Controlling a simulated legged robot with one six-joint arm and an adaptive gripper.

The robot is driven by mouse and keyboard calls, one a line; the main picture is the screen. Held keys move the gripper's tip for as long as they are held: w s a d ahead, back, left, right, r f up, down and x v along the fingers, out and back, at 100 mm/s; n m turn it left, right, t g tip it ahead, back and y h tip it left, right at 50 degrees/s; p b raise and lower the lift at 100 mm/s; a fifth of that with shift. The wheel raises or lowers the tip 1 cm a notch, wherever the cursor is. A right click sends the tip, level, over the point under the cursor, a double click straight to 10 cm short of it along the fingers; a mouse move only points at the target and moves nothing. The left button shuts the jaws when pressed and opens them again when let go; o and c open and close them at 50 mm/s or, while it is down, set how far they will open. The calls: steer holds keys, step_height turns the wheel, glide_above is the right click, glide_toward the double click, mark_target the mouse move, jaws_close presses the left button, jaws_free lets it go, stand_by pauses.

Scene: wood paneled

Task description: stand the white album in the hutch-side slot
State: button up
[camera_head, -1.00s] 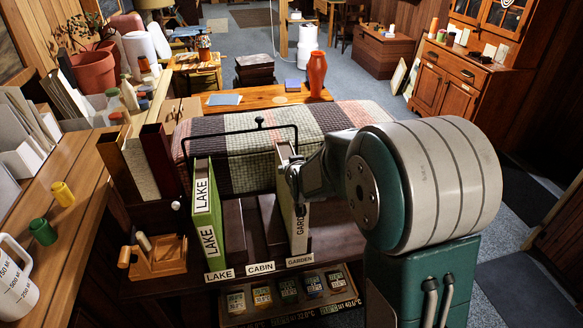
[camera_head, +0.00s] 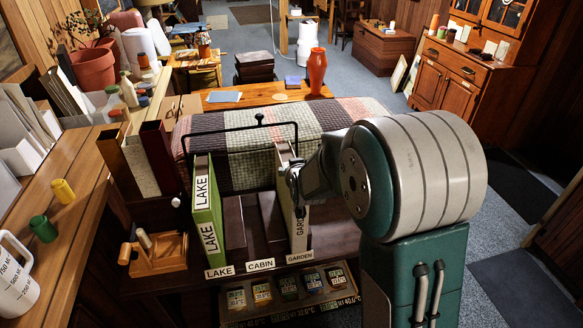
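The white album (camera_head: 298,233), lettered GARDEN on its spine, stands upright in the rack's right-hand slot, behind the GARDEN label (camera_head: 300,257). Its lower end is at or close to the rack floor; exact contact is unclear. My gripper (camera_head: 293,182) is at the upper part of its spine, with a dark finger showing along the left side. The other finger is hidden, so I cannot tell whether it grips. The green LAKE album (camera_head: 208,225) stands upright in the left slot. The middle slot, behind the CABIN label (camera_head: 260,265), shows no album.
A striped blanket (camera_head: 235,150) with a dark rail lies behind the rack. A wooden caddy (camera_head: 158,255) sits at front left. The wooden hutch (camera_head: 450,75) is at the far right, with open floor before it.

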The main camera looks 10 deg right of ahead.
steer(key=shift+f, duration=0.15)
steer(key=o, duration=1.3)
steer(key=shift+o, duration=0.2)
steer(key=shift+s+f, duration=0.1)
steer(key=v, duration=1.1)
steer(key=shift+s+r, duration=0.25)
steer(key=shift+s, duration=0.1)
